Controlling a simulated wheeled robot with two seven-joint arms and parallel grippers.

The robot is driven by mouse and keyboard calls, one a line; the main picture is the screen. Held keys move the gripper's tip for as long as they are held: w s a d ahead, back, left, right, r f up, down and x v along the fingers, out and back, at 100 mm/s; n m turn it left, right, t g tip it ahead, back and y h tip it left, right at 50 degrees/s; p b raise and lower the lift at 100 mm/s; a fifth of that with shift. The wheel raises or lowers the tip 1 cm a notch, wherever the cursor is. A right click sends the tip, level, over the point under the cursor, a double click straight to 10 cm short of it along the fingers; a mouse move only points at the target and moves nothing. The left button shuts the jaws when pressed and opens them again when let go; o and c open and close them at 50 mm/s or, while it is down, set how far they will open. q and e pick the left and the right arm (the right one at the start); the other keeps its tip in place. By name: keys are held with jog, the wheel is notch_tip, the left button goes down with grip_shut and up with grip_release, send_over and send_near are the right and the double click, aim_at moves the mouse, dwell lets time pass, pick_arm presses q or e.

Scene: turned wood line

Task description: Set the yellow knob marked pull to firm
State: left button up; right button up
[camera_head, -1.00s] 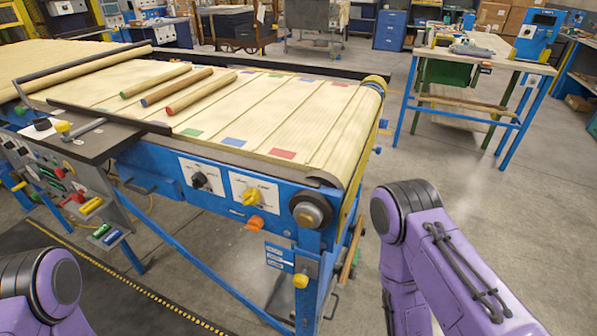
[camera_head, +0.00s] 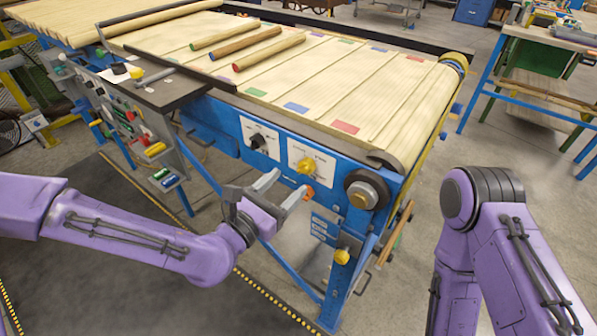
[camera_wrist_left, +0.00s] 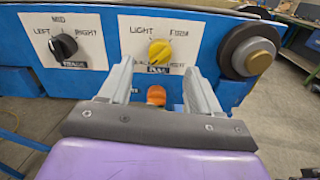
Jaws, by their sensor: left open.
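The yellow knob (camera_head: 305,165) sits on a white plate (camera_head: 322,163) on the conveyor's blue side. In the left wrist view the yellow knob (camera_wrist_left: 160,51) has "LIGHT" at upper left, "FIRM" at upper right and "PULL" below. More lettering beside the knob is partly hidden. My left gripper (camera_head: 283,185) is open and empty, a little short of the panel and just below the knob. Its two fingers (camera_wrist_left: 159,85) stand to either side below the knob, not touching it. My right arm (camera_head: 490,220) is in view, but its gripper is not.
A black knob (camera_head: 258,141) marked "TRACK" is left of the yellow one. An orange knob (camera_wrist_left: 156,95) sits just below, between my fingers in the wrist view. A round roller hub (camera_head: 362,195) is at the right. Wooden sticks (camera_head: 270,50) lie on the belt.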

aim_at(301, 170)
pick_arm(q)
jog(key=x, duration=0.5)
jog(key=shift+w+d+p, duration=0.25)
jog(key=shift+w+p, duration=0.1)
jog(key=shift+p, duration=0.05)
jog(key=c, duration=1)
jog(key=shift+c, duration=0.2)
